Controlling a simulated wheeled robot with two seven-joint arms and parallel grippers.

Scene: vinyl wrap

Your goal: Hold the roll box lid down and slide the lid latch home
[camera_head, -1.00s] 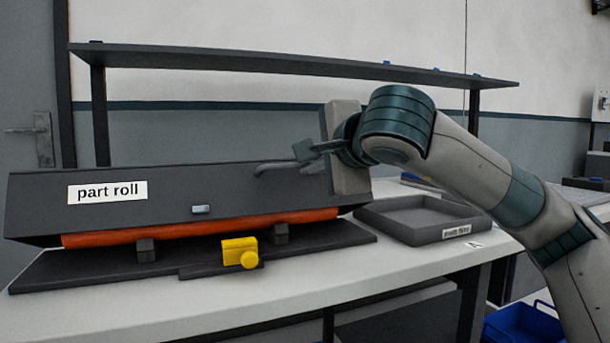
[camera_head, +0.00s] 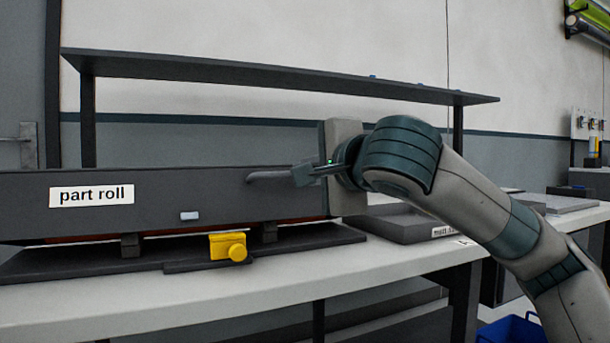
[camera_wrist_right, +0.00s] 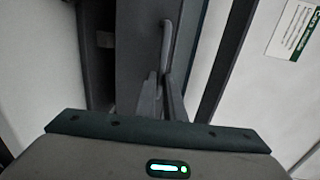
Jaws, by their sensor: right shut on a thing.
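The dark roll box lid (camera_head: 150,195), labelled "part roll", spans the left of the head view. It hangs low over its base, with only a thin orange-brown strip of the roll (camera_head: 75,240) showing beneath. A bar handle (camera_head: 268,176) on the lid also shows in the right wrist view (camera_wrist_right: 167,42). My right gripper (camera_head: 300,174) is shut on this handle; its fingers (camera_wrist_right: 160,88) show in the wrist view. The yellow lid latch (camera_head: 228,246) with its round knob sits on the front of the base, below a small pale catch (camera_head: 189,216) on the lid. My left gripper is out of view.
A grey tray (camera_head: 405,228) stands on the white bench (camera_head: 300,268), right of the box and partly behind my right arm. A dark shelf (camera_head: 270,75) runs above the bench. A blue bin (camera_head: 512,330) is below at the right.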

